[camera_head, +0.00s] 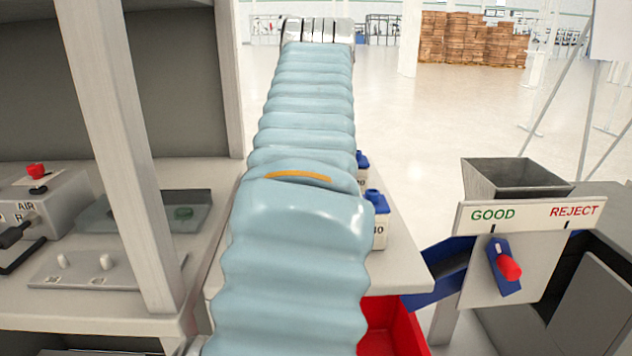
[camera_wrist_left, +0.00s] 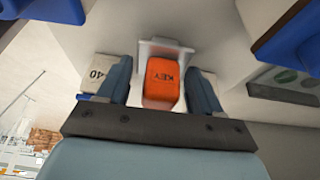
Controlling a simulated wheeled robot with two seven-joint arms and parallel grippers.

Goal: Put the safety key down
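The safety key is an orange block marked KEY (camera_wrist_left: 163,80) in the left wrist view. It sits in front of a pale grey bracket (camera_wrist_left: 165,47). My left gripper (camera_wrist_left: 160,98) has its two grey-blue fingers one on each side of the key, with a visible gap on both sides, so it is open and not touching the key. In the head view a pale blue ribbed sleeve of my arm fills the middle and hides the key and the left gripper. My right gripper is in neither view.
White containers with blue caps (camera_head: 378,218) stand just right of the sleeve; one marked 40 (camera_wrist_left: 103,70) is beside a finger. A red bin (camera_head: 391,330) is below. A GOOD/REJECT sorter (camera_head: 515,250) stands at right, and a control panel (camera_head: 105,262) lies on the left bench.

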